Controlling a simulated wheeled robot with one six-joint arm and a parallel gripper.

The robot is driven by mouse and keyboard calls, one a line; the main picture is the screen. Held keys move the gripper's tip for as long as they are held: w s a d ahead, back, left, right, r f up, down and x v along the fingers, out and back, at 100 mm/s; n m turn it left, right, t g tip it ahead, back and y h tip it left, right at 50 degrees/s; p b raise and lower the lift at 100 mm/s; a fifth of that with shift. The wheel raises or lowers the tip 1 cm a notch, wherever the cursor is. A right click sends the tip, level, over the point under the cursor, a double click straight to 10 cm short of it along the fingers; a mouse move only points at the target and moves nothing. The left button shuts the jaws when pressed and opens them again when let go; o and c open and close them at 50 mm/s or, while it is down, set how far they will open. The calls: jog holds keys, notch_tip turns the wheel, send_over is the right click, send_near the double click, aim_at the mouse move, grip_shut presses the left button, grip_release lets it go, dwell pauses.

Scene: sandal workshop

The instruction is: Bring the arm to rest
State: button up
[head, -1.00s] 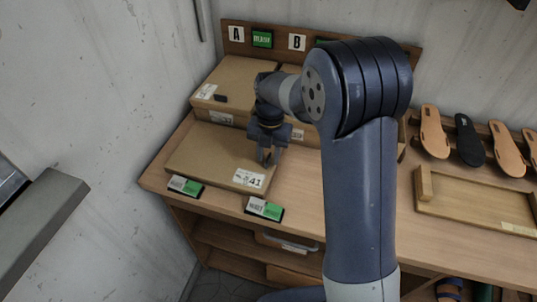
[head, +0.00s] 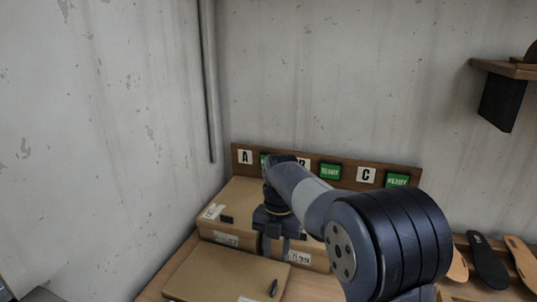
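My gripper (head: 276,246) points down in front of the stacked cardboard boxes, above the back edge of the lower front box (head: 225,272). Its two fingers show a gap with nothing seen between them, so it looks open and empty. My arm reaches in from the lower right, bent at the large dark joint.
Closed boxes (head: 240,196) stand at the back left, one labelled 39 (head: 299,257). Behind them is a wooden board (head: 342,172) with letters A, C and green tags. A wall shelf (head: 507,69) is at upper right.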

aim_at(274, 285)
jog(key=shift+f, duration=0.15)
jog(key=f, duration=0.3)
jog(key=s+f+p, duration=0.1)
jog(key=f, duration=0.5)
jog(key=shift+s+a+f+p, duration=0.15)
jog(key=shift+a+f+p, duration=0.1)
jog(key=shift+f+p, duration=0.15)
